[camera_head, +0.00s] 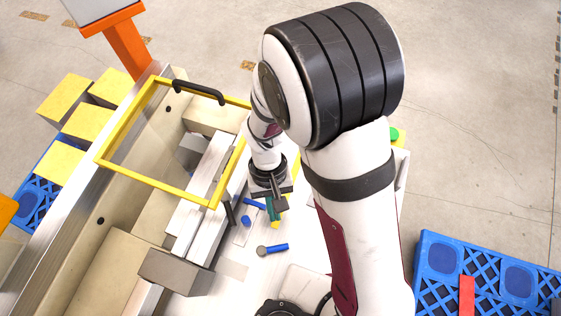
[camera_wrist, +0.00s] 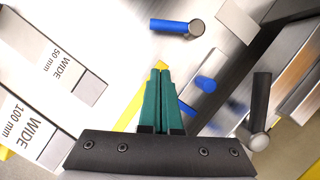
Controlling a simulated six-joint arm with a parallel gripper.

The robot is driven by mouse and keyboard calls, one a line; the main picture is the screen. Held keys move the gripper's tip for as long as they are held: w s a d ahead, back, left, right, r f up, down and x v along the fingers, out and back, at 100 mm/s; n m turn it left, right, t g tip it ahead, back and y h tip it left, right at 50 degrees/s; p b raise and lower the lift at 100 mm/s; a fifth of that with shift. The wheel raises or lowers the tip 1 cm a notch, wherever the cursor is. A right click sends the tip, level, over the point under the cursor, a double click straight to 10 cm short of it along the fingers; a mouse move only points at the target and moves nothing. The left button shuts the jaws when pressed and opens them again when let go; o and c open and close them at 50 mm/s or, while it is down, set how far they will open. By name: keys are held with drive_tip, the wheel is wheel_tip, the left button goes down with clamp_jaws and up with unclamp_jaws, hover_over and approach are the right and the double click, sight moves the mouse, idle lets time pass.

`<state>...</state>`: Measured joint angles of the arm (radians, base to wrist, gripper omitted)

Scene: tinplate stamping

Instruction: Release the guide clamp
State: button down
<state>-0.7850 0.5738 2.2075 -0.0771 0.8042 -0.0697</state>
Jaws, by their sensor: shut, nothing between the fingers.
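My gripper (camera_wrist: 161,78) has green fingers that are closed together with nothing between them. In the head view my gripper (camera_head: 273,214) points down over the white work surface beside the machine. A black lever with a round silver end (camera_wrist: 261,105) stands to the right of the fingers in the wrist view. It appears as a short black bar (camera_head: 229,213) in the head view. A blue handle with a silver round head (camera_wrist: 178,27) lies above the fingertips; the head view shows it too (camera_head: 274,249). Which part is the guide clamp cannot be told for certain.
A short blue cylinder (camera_wrist: 206,83) is right of the fingers. Blocks marked WIDE 50 mm (camera_wrist: 90,88) and WIDE 100 mm (camera_wrist: 50,150) are at left. A yellow-framed guard (camera_head: 160,188) with a black handle (camera_head: 199,92) is over the machine. Blue pallets (camera_head: 440,258) stand on the floor.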

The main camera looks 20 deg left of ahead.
sight(285, 247)
drive_tip(key=s+d, duration=0.1)
drive_tip(key=s, duration=0.1)
drive_tip(key=s+d+f, duration=0.1)
drive_tip(key=shift+s+d+f, duration=0.1)
drive_tip(key=shift+s, duration=0.25)
drive_tip(key=shift+s+d, duration=0.4)
drive_tip(key=shift+d, duration=0.2)
idle(0.6)
drive_tip(key=shift+s+d, duration=0.55)
drive_tip(key=shift+s, duration=0.15)
idle(0.4)
drive_tip(key=w, duration=0.4)
drive_tip(key=shift+w+d+r, duration=0.15)
drive_tip(key=shift+w+r, duration=0.05)
drive_tip(key=d+v, duration=0.1)
drive_tip(key=v, duration=0.8)
drive_tip(key=shift+w+d+r, duration=0.2)
drive_tip(key=shift+d+r, duration=0.1)
drive_tip(key=shift+r, duration=0.2)
